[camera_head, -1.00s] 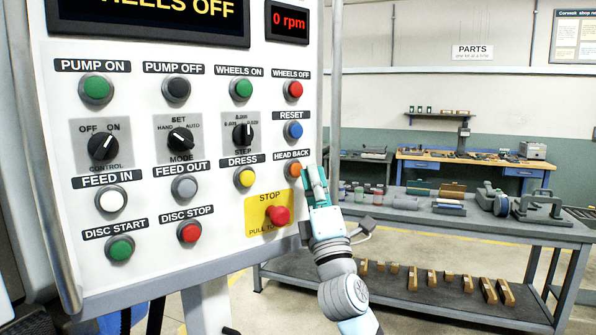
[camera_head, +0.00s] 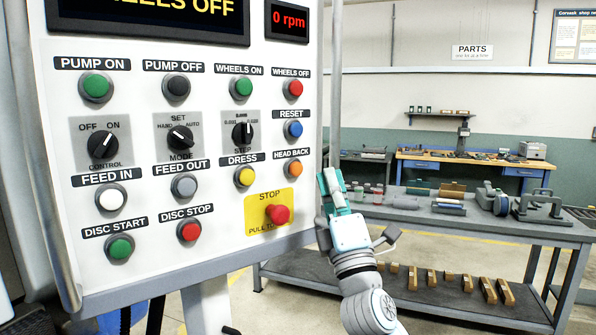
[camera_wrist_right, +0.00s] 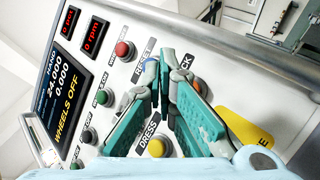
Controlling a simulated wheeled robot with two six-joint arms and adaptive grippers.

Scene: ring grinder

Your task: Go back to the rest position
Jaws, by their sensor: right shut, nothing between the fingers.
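My right gripper (camera_head: 332,182) is shut and empty. In the head view it stands just right of the control panel's edge, pointing up, with my arm coming from the lower right. The control panel (camera_head: 215,215) fills the left half, with rows of labelled buttons and knobs. The orange HEAD BACK button (camera_head: 293,169) is to the gripper's left, clear of it. The wrist view shows the teal fingers (camera_wrist_right: 165,75) in front of the tilted panel, partly covering its labels. My left gripper is not in view.
The red STOP button (camera_head: 277,214) sits on a yellow plate near the panel's lower right. A grey bench (camera_head: 480,226) with tools and parts stands behind my right arm. Its lower shelf holds several wooden blocks. Open floor shows around the bench.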

